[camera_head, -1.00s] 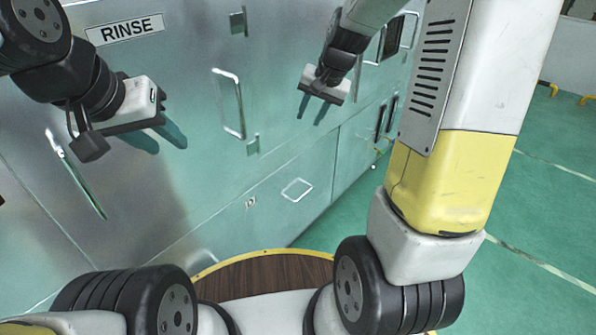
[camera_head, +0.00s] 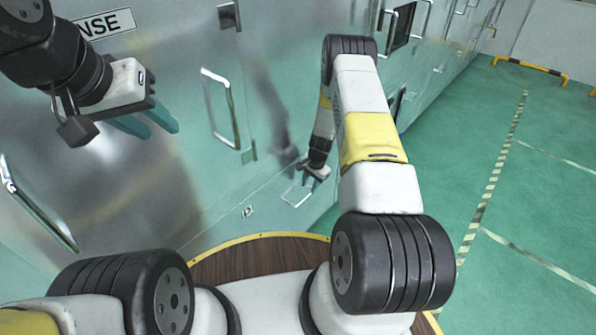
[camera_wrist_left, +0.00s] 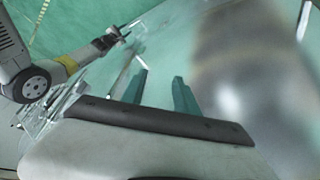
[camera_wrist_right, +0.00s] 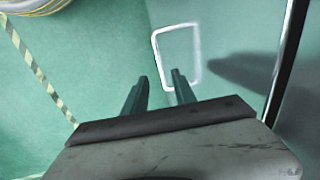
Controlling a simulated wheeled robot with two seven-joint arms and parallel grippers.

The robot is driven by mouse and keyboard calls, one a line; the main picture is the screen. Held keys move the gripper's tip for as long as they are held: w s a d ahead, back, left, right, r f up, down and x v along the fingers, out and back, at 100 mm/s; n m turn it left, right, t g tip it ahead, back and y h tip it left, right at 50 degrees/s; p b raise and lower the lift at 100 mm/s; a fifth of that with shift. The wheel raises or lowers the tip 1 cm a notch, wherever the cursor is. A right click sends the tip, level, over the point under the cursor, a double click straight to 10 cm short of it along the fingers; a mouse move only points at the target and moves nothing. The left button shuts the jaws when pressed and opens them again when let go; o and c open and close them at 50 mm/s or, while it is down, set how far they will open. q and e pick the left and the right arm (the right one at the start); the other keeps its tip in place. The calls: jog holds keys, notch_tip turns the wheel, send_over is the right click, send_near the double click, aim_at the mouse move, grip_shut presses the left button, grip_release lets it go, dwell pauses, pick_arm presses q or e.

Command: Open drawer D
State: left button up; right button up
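A low front panel with a small rectangular loop handle (camera_head: 296,205) sits at the bottom of the metal cabinet. No letter D is readable, so I cannot confirm which drawer this is. My right gripper (camera_head: 305,182) is at this handle in the head view. In the right wrist view my right gripper (camera_wrist_right: 159,78) is open and empty, with the pale handle (camera_wrist_right: 175,28) just beyond its fingertips. It appears apart from the handle, though the exact gap is unclear. My left gripper (camera_head: 158,128) is open and empty in front of the upper cabinet; its fingers also show in the left wrist view (camera_wrist_left: 160,77).
A tall door handle (camera_head: 232,110) stands above the low panel, and another bar handle (camera_head: 40,212) is at the left. A small keyhole plate (camera_head: 248,211) is on the low panel. Green floor at the right is open.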

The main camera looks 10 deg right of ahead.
aim_at(306, 198)
jog(key=f, duration=0.4)
jog(key=w+f, duration=0.1)
jog(key=f, duration=0.1)
jog(key=shift+a+f, duration=0.35)
jog(key=shift+a, duration=0.05)
grip_shut()
dwell(1.0)
